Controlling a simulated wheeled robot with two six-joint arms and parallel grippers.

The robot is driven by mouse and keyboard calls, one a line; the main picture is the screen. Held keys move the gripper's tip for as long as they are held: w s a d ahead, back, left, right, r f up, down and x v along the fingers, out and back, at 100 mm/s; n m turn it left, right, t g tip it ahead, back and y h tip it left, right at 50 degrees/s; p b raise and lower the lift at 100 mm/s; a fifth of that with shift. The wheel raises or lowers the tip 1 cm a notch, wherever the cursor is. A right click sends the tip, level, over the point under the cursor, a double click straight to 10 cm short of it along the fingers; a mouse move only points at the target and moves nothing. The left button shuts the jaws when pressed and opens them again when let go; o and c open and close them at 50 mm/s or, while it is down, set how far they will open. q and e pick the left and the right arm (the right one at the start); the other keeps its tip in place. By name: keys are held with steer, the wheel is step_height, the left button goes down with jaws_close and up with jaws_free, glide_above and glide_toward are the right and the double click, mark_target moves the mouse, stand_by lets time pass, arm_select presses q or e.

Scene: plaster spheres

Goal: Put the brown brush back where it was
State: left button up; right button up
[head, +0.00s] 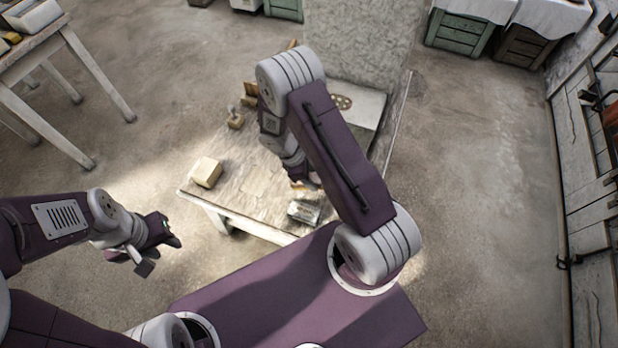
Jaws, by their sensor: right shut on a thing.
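My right gripper (304,183) is low over the wooden table (238,185), near its front part, and partly hidden by my own arm. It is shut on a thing. A small tan-brown bit shows at its fingers, probably the brown brush, but it is too small and covered to make out its shape. My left gripper (160,254) is in front of the table at the left, off its edge, with its fingers apart and empty.
A pale yellow block (207,172) sits at the table's left edge. A grey, box-like item (305,211) lies close to my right gripper. A large pale block (362,45) rises behind.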

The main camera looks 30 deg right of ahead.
steer(key=w+f, duration=0.1)
steer(key=w, duration=0.2)
steer(key=w+d+f, duration=0.1)
steer(key=shift+w+d+f, duration=0.1)
steer(key=shift+w+f, duration=0.05)
steer(key=shift+f, duration=0.2)
steer(key=shift+f+b, duration=0.35)
steer(key=shift+f, duration=1.65)
steer(key=shift+f, duration=0.2)
steer(key=o, duration=1.2)
steer(key=shift+r, duration=0.15)
